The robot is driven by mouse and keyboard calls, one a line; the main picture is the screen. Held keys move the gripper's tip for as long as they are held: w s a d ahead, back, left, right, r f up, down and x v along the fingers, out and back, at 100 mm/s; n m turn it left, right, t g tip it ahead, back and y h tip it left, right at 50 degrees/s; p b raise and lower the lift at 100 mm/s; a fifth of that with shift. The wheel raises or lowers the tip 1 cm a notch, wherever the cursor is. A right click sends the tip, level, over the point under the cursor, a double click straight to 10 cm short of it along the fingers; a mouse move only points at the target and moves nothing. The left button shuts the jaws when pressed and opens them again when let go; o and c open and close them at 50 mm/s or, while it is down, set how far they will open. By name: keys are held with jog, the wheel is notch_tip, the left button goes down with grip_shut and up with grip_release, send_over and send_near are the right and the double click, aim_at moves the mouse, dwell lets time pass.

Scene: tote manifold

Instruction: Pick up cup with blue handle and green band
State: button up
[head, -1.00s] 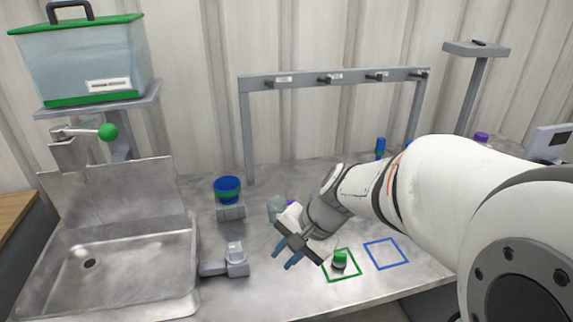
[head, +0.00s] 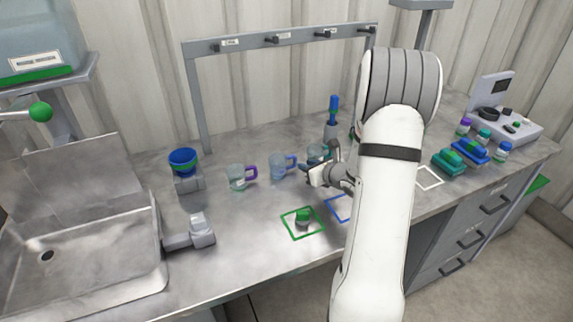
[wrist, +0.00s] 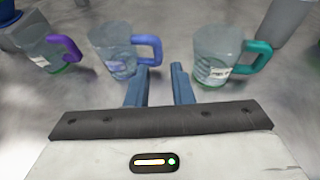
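A clear cup with a blue handle (head: 282,167) stands upright among the cups. It also shows in the wrist view (wrist: 118,50), just beyond and left of my fingers; I cannot make out a green band on it. Left of it stands a clear cup with a purple handle (head: 238,178) and a green base band (wrist: 40,50). Right of it is a clear cup with a teal handle (head: 318,153), seen close in the wrist view (wrist: 213,55). My gripper (wrist: 160,76) is open and empty, its blue fingers apart near the blue handle (wrist: 151,45).
A green square outline (head: 290,235) holds a small green-topped item (head: 303,215). A hook rack (head: 275,40) stands behind the cups. Bottles and trays (head: 450,162) sit at right.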

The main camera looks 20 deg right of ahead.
aim_at(283, 165)
jog(key=p+x, duration=0.1)
jog(key=x, duration=0.4)
jog(key=shift+w+a+f, duration=0.1)
jog(key=shift+w+a, duration=0.1)
jog(key=shift+w, duration=0.15)
grip_shut()
